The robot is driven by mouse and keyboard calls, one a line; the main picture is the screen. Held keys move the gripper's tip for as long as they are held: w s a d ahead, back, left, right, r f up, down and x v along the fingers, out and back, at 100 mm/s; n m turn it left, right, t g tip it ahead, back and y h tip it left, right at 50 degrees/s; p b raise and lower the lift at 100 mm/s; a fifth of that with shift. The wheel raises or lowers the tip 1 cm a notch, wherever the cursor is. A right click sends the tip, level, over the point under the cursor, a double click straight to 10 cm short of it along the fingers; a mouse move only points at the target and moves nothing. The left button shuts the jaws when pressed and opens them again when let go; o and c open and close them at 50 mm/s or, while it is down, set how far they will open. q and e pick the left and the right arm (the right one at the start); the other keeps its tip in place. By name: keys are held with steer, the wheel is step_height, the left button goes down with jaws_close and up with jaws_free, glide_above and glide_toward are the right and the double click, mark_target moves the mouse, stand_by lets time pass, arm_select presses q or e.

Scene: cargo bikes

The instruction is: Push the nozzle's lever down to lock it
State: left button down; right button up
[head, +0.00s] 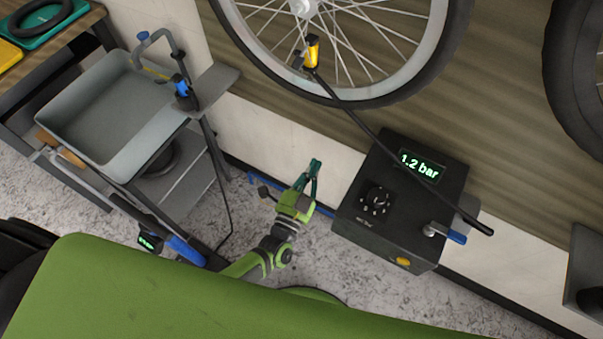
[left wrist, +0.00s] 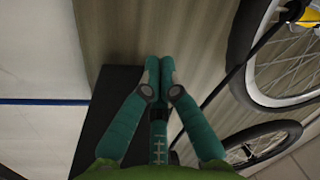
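The yellow and black nozzle (head: 312,52) is at the rim of the bike wheel (head: 425,75), at the top of the head view. Its lever is too small to make out clearly, so I cannot tell its position. A black hose (head: 350,115) runs from the nozzle down to the right over the pump box. My left gripper (head: 316,163) is below the wheel and left of the pump box, well apart from the nozzle. Its teal fingertips are together with nothing between them, as the left wrist view (left wrist: 159,62) also shows. My right gripper is not in view.
The black pump box (head: 345,228) shows "1.2 bar" and has a blue-handled lever (head: 448,235) on its right. A grey tray (head: 60,125) on a stand is at the left. Another wheel (head: 556,75) is at the far right. The floor between stand and box is partly open.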

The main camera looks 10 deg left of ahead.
arm_select(q)
steer(key=shift+s+a+f+g, duration=0.15)
steer(key=shift+a+f+g, duration=0.05)
steer(key=shift+f, duration=0.3)
steer(key=shift+s+a+f+g, duration=0.1)
steer(key=shift+a+f+g, duration=0.1)
steer(key=shift+f, duration=0.35)
steer(key=shift+s+a+f+g, duration=0.15)
steer(key=shift+f+g, duration=0.05)
steer(key=shift+f, duration=0.3)
